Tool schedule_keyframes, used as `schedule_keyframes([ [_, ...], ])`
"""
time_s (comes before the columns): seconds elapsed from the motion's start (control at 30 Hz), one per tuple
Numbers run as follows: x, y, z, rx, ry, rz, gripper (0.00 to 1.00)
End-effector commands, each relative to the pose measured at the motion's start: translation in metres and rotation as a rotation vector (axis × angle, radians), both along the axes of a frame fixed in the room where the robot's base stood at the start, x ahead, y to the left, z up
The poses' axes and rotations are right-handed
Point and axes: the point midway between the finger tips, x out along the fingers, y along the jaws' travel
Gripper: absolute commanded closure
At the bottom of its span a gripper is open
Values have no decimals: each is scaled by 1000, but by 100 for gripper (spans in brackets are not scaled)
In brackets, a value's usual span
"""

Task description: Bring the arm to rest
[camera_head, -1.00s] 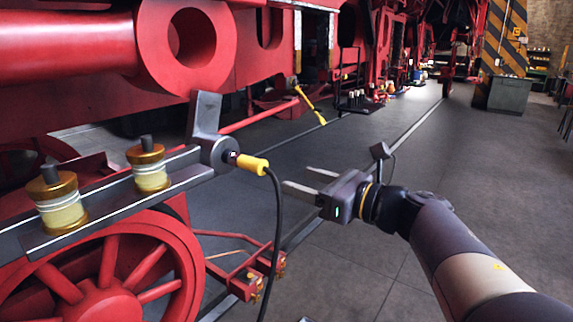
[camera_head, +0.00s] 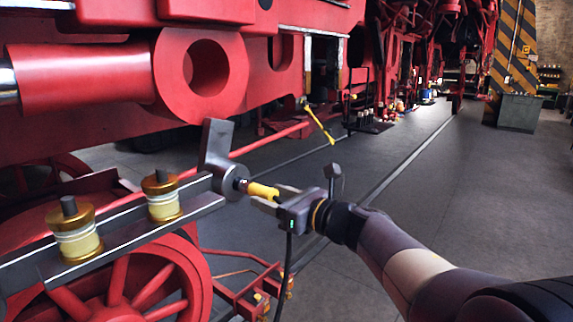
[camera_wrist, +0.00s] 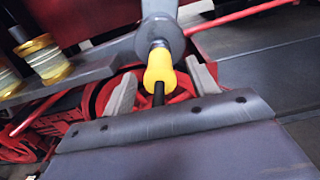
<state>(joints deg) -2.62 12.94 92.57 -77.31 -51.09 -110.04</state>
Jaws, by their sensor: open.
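My gripper (camera_head: 272,197) is open beside the yellow plug (camera_head: 262,190) on the grey lever-like fitting (camera_head: 222,160). In the wrist view the yellow plug (camera_wrist: 159,69) sits between the two open fingers (camera_wrist: 160,85), with a gap on each side. The plug points into the round end of the fitting, and a black cable (camera_head: 288,262) hangs down from it past my gripper. My arm reaches in from the lower right and is extended.
Two brass-and-cream cylinders (camera_head: 76,232) stand on the grey rail (camera_head: 125,235) at left. A red wheel (camera_head: 150,288) is below, and a big red rod end (camera_head: 203,70) is above. Grey floor (camera_head: 440,200) at right is clear. A striped pillar (camera_head: 512,50) stands far back.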

Motion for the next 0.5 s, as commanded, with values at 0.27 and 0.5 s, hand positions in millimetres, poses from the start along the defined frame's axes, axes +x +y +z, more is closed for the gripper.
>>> schedule_keyframes([
  [0.27,-4,-5,1,1,0,-1,44],
  [0.5,-4,-5,0,1,0,0,44],
])
